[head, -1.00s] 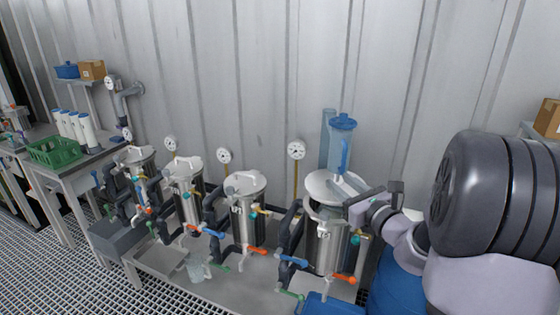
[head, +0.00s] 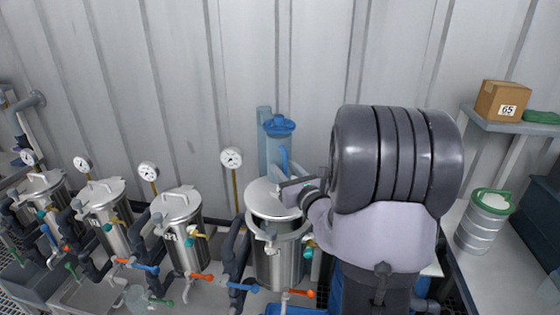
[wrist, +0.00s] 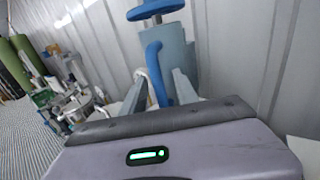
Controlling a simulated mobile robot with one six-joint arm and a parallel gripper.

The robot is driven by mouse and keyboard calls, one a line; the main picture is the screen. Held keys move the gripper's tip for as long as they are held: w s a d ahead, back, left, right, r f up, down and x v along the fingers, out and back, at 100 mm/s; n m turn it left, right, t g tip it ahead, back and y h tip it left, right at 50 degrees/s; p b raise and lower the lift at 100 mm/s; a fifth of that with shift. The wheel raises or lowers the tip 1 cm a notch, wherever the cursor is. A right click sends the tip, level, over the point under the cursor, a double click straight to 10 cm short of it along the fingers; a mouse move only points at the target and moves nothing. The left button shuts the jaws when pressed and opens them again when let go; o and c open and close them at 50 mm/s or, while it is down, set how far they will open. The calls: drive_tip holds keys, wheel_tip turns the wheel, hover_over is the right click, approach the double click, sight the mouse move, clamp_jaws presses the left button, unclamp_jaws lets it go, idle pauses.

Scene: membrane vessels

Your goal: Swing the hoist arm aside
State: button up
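The blue hoist piece (head: 278,150) stands upright over the rightmost steel vessel (head: 277,255). It has a pale blue body, a round blue top and a curved blue handle (head: 284,160). A pale blue post (head: 264,135) shows behind it. My gripper (head: 290,185) is beside the hoist piece, just above the vessel's pale round lid (head: 258,197). In the wrist view my gripper (wrist: 160,82) has its two fingers apart, with the blue handle (wrist: 155,65) between them. A gap shows on the right side. I cannot tell whether the left finger touches it.
More steel vessels (head: 182,240) with gauges and valve handles stand in a row to the left. A corrugated wall (head: 180,80) is close behind.

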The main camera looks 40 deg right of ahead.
drive_tip(key=shift+w, duration=0.1)
drive_tip(key=shift+a, duration=0.1)
drive_tip(key=shift+c, duration=0.5)
clamp_jaws()
drive_tip(key=shift+r, duration=0.1)
idle(0.8)
